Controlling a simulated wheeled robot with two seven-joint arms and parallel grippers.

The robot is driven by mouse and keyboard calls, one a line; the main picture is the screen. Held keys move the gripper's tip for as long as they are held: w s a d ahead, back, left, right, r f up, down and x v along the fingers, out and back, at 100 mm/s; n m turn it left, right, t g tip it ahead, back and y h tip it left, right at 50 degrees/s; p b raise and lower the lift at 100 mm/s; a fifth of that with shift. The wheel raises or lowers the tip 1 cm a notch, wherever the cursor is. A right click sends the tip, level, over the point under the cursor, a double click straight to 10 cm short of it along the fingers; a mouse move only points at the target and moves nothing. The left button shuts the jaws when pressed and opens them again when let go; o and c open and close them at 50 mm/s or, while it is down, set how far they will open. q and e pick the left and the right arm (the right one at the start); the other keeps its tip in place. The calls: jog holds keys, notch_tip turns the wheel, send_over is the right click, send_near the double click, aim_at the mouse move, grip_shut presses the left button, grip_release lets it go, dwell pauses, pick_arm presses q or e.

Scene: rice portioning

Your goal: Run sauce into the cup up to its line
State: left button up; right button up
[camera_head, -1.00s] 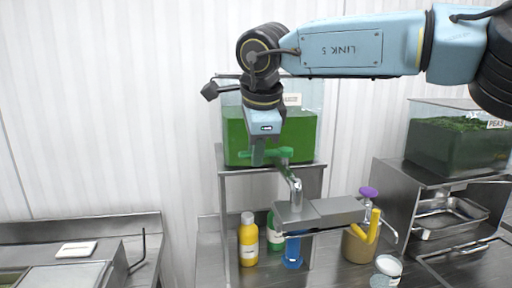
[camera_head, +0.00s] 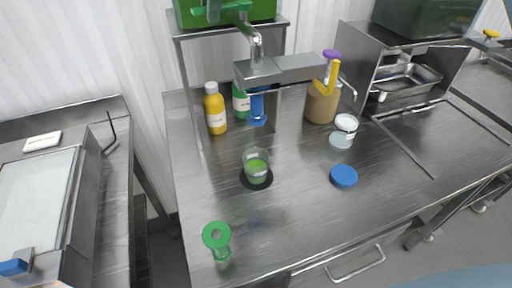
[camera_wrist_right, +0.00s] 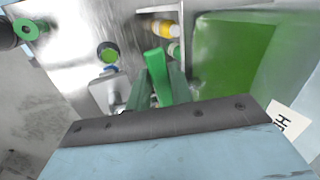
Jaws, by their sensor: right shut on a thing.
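The clear cup (camera_head: 257,168) stands upright on a black round mat (camera_head: 262,184) on the steel bench, with green sauce in its lower part. I cannot make out its line. The green sauce tank (camera_head: 245,14) is at the top edge of the head view, with its tap (camera_head: 256,45) below. My right gripper (camera_wrist_right: 158,88) is shut on the green tap lever (camera_wrist_right: 156,62) in the wrist view; its fingertips (camera_head: 214,10) barely show in the head view. The cup's green contents show in the wrist view (camera_wrist_right: 108,52). I cannot make out a falling stream. My left gripper is not in view.
Yellow (camera_head: 215,110) and green (camera_head: 241,100) bottles stand behind the cup. A brown tub (camera_head: 321,104), a white-topped jar (camera_head: 344,130) and a blue lid (camera_head: 344,176) are to the right. A green ring-topped piece (camera_head: 217,238) stands front left. Bench front right is clear.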

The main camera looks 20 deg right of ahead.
jog(key=shift+s+d+n+y, duration=0.1)
jog(key=shift+s+n+y, duration=0.35)
jog(key=shift+n, duration=0.45)
jog(key=shift+w+m+h, duration=0.45)
jog(key=shift+w+m, duration=0.05)
jog(key=shift+m, duration=0.4)
jog(key=shift+w+m+h, duration=0.3)
jog(key=shift+m, duration=0.5)
jog(key=o, duration=0.8)
jog(key=shift+w, duration=0.15)
jog(key=shift+o, duration=0.2)
jog(key=shift+r, duration=0.15)
